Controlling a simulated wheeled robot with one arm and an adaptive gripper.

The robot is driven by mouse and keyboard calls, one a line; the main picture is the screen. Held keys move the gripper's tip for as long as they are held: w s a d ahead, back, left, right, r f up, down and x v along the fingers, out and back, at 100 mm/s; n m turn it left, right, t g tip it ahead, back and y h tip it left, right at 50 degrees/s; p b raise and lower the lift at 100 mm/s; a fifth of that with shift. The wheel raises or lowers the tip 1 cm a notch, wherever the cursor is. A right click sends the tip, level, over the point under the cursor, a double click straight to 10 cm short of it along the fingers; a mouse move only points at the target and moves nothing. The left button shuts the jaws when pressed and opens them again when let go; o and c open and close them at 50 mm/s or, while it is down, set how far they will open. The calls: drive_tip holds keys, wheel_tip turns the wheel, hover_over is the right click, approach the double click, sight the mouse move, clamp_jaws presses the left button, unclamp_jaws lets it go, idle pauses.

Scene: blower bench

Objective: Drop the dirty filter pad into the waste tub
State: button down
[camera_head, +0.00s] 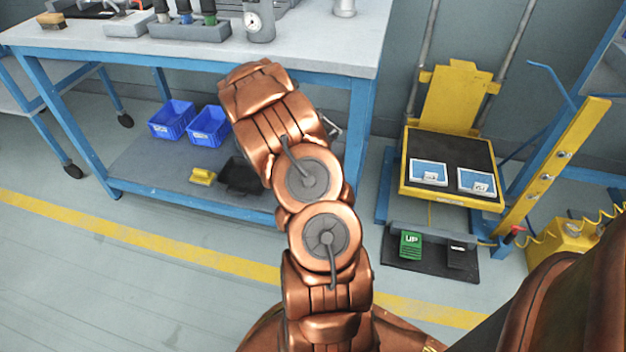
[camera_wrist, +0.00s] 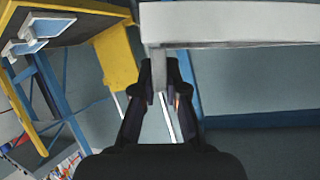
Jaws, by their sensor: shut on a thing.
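In the wrist view my gripper (camera_wrist: 160,78) is shut on a narrow light grey piece (camera_wrist: 156,62), seen almost edge-on between the fingertips. I cannot tell from its look whether it is the dirty filter pad. A broad pale slab (camera_wrist: 235,22) fills the upper right just beyond it, and I cannot tell whether the two join. No tub is clearly marked as waste. A black open container (camera_head: 240,176) sits on the bench's lower shelf, partly hidden by my arm.
The bench (camera_head: 300,48) carries tools and a gauge. Two blue bins (camera_head: 208,126) and a yellow object (camera_head: 203,177) sit on its lower shelf. A yellow lift platform (camera_head: 448,197) at right holds two blue-and-white panels (camera_head: 429,173). Floor at left is clear.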

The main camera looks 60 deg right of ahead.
drive_tip(key=shift+s+d+f, duration=0.1)
drive_tip(key=shift+s+f, duration=0.1)
drive_tip(key=shift+f, duration=0.15)
drive_tip(key=shift+f+b, duration=2.3)
drive_tip(key=shift+f, duration=0.4)
drive_tip(key=c, duration=1.1)
unclamp_jaws()
drive_tip(key=shift+c, duration=0.2)
drive_tip(key=shift+r, duration=0.1)
drive_tip(key=v, duration=1.2)
